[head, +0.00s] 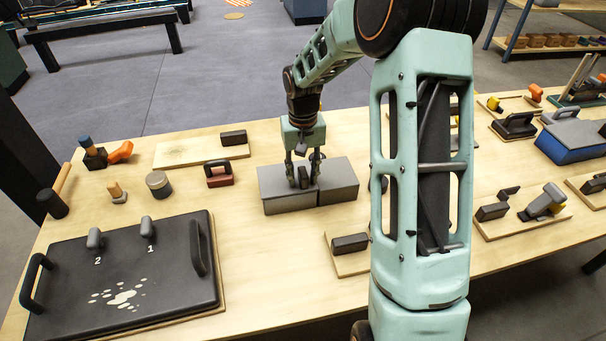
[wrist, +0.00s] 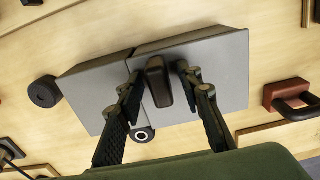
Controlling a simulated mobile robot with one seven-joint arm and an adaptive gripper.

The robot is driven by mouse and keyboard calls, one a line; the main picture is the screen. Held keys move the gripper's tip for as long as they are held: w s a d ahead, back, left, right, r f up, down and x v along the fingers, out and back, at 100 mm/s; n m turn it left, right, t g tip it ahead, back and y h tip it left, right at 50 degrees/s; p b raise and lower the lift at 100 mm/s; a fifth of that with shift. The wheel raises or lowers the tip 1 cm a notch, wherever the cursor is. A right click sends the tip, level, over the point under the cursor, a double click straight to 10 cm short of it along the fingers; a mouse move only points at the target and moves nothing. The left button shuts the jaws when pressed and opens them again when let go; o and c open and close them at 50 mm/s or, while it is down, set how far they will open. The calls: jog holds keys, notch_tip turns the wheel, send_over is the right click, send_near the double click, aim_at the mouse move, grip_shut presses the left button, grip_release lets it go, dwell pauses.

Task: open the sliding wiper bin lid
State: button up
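The wiper bin (head: 338,192) is a low grey box on the wooden table. Its top shows two grey sections with a seam between them. The larger section, which looks like the lid (wrist: 222,75), bears a dark upright handle (wrist: 158,85). The smaller section (wrist: 90,90) lies on the other side of the seam. My gripper (head: 304,172) is over the bin, pointing down. In the wrist view my gripper (wrist: 160,78) has one finger on each side of the handle, with narrow gaps showing. I cannot tell whether either finger touches it.
A dark board with handles (head: 150,280) lies at the front left. A red block with a black handle (head: 219,175) and a grey round tin (head: 159,184) stand left of the bin. A dark roller (wrist: 44,92) is close to the smaller section's end. My arm hides part of the table.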

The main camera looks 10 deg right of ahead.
jog(key=shift+c, duration=0.5)
grip_shut()
jog(key=d+p, duration=0.1)
jog(key=d, duration=1)
jog(key=shift+d, duration=0.3)
jog(key=shift+o, duration=0.5)
grip_release()
jog(key=shift+r, duration=0.1)
notch_tip(320, 180, up, 12)
